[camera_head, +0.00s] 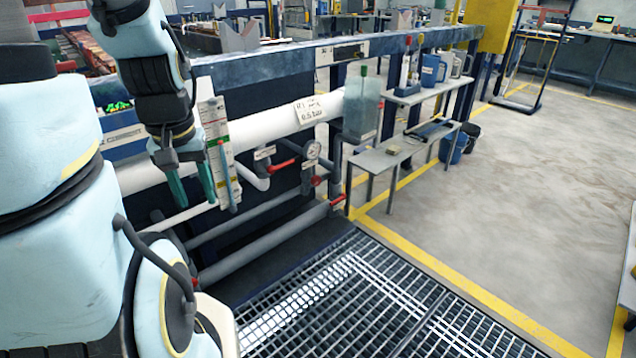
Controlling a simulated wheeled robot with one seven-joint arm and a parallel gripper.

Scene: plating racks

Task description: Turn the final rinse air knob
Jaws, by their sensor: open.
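Several red handles sit on the pipework along the dark tank side: a red lever (282,165), a small red knob (317,181) below the round gauge (312,150), and a red handle (338,201) lower right. I cannot tell which is the final rinse air knob; the labels are too small to read. My gripper (197,204) hangs at the left with its teal fingers pointing down, apart and empty. It is left of the red handles in the picture and touches none of them.
A white pipe (277,124) runs along the tank side. Metal grating (330,300) covers the floor in front; concrete at right is clear.

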